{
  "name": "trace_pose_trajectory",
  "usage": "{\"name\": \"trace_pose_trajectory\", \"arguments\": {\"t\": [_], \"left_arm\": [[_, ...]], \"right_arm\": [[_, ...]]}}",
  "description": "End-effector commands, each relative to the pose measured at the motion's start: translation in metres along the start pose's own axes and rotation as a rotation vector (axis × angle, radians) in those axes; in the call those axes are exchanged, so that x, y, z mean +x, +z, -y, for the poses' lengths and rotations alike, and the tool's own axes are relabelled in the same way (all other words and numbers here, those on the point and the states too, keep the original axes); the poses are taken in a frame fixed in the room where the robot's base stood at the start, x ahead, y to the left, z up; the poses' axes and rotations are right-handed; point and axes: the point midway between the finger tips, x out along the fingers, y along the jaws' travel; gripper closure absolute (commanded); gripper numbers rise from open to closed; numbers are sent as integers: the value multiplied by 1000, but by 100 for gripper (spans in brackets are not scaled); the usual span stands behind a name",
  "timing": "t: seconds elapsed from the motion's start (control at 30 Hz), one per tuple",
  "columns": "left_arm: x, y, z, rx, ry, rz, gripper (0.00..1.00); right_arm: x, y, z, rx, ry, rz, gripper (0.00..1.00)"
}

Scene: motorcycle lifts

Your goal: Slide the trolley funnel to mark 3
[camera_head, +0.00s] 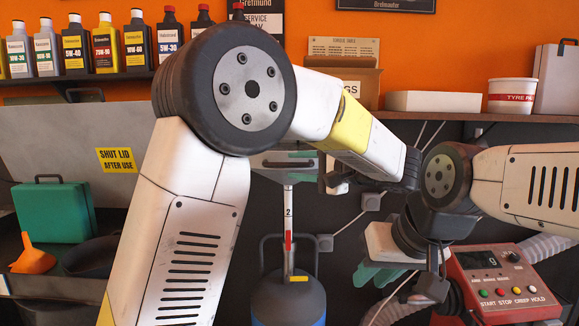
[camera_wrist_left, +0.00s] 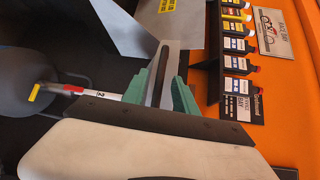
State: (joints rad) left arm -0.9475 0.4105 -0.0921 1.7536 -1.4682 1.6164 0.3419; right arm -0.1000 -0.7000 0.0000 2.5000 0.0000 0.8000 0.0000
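The trolley funnel (camera_head: 270,162) is a shallow grey pan with a dark handle slot, on top of a white pole (camera_head: 289,200). The pole shows a "2" and a red band, with a yellow piece (camera_head: 298,278) lower down at the blue-grey tank (camera_head: 290,302). No 3 is readable.
A red control box (camera_head: 505,283) with hoses stands at the right. A green case (camera_head: 52,211) and an orange funnel (camera_head: 33,257) are at the left. Bottles (camera_head: 105,45) line the shelf above. My left arm crosses in front of the pole's upper area.

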Motion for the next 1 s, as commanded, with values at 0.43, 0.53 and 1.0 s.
{"name": "trace_pose_trajectory", "arguments": {"t": [0.43, 0.53, 1.0], "left_arm": [[-45, 0, 0, -1, 0, 1, 66], [-45, 0, 0, -1, 0, 1, 66], [40, 117, -62, -60, 488, 79, 66]], "right_arm": [[0, 0, 0, 0, 0, 0, 75], [0, 0, 0, 0, 0, 0, 75], [0, 0, 0, 0, 0, 0, 75]]}}
